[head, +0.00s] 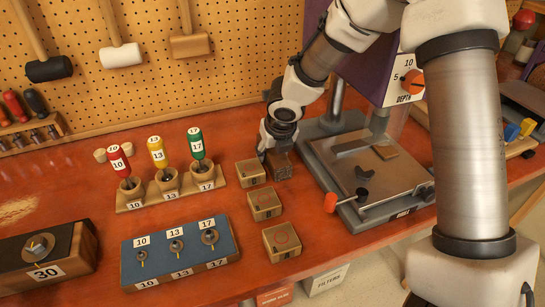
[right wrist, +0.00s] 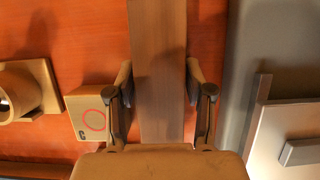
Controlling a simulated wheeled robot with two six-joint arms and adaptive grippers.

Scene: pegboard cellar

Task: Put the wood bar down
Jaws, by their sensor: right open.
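The wood bar (right wrist: 158,110) is a long brown strip in the right wrist view. It runs from the top edge down to my gripper's palm, over the red-orange bench top. My right gripper (right wrist: 160,78) is open, with one finger on each side of the bar. The fingers are close to its sides, and whether either touches is hard to tell. In the head view my right gripper (head: 279,162) is low over the bench, between the small wooden boxes and the drill press. The bar is hard to make out there. My left gripper is not in view.
Wooden boxes (head: 265,205) stand in a column left of my right gripper. The drill press table (head: 375,178) is close on its right. A screwdriver rack (head: 172,190) and a blue-topped block (head: 180,252) stand further left. The pegboard (head: 240,50) is behind.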

